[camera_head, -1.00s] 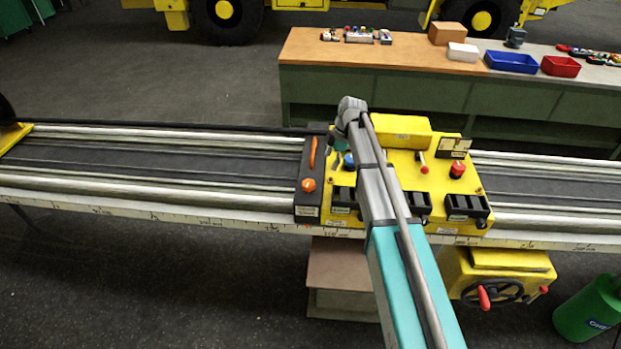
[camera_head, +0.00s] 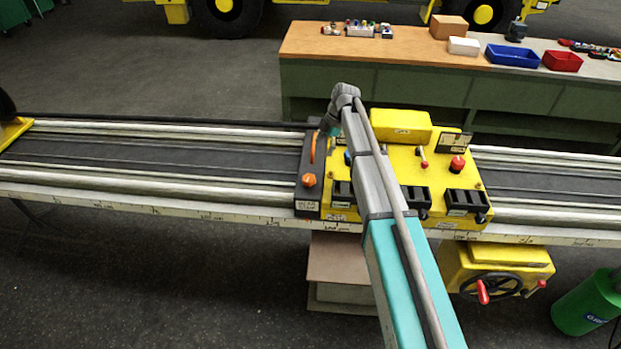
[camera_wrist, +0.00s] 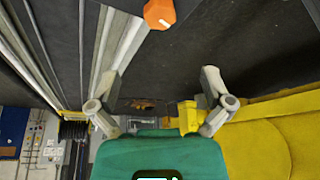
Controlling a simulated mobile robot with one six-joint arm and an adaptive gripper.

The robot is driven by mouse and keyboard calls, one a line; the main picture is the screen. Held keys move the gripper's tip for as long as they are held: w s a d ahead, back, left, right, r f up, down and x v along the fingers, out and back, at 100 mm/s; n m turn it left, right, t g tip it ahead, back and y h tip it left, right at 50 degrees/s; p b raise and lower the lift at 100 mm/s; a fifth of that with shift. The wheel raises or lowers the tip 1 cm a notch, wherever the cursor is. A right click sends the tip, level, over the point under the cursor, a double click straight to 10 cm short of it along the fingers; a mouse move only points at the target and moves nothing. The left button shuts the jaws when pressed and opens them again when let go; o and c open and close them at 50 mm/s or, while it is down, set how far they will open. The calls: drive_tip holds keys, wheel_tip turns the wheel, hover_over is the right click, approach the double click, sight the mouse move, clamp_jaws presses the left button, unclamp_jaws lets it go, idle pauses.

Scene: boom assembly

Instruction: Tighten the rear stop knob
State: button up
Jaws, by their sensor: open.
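The rear stop is a dark block (camera_head: 309,195) with a label on its front, set across the rails against the left side of the yellow carriage. An orange knob (camera_head: 309,180) with a pale mark sits on its near end, and an orange curved handle (camera_head: 314,148) lies behind it. The knob also shows at the top of the wrist view (camera_wrist: 160,13), beyond my fingertips and apart from them. My gripper (camera_wrist: 160,78) is open and empty, its two fingers spread. In the head view my wrist hangs over the far end of the block, and the fingers are mostly hidden.
The yellow carriage (camera_head: 440,190) carries a red button (camera_head: 457,164), a red-tipped lever (camera_head: 424,162) and black bins (camera_head: 467,203), close beside my arm. The rails (camera_head: 150,165) left of the stop are clear. A workbench (camera_head: 400,92) with trays stands behind.

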sight(309, 178)
drive_tip(key=shift+b+x, duration=6)
drive_tip(key=shift+x, duration=0.65)
drive_tip(key=c, duration=1.1)
drive_tip(key=shift+o, duration=0.2)
